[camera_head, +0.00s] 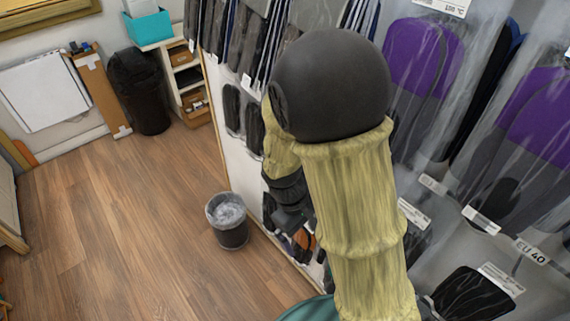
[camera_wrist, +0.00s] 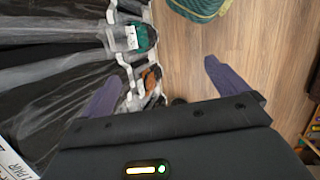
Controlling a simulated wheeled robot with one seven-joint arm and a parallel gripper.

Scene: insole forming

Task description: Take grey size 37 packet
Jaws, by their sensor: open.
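Grey insole packets (camera_head: 222,40) in clear plastic hang in a row at the top of the wall rack in the head view. Their size labels are too small to read, so I cannot tell which is size 37. More clear-wrapped dark packets (camera_wrist: 60,55) hang on white hooks at the left of the wrist view. My gripper (camera_wrist: 163,72) is open, with its two purple fingers spread wide and wood floor and the rack's edge showing between them. In the head view my arm hides most of the gripper and part of the rack.
A waste bin (camera_head: 232,236) stands on the floor beside the rack. A black bin (camera_head: 140,92) and a shelf unit (camera_head: 187,85) stand farther back. The wood floor at left is clear.

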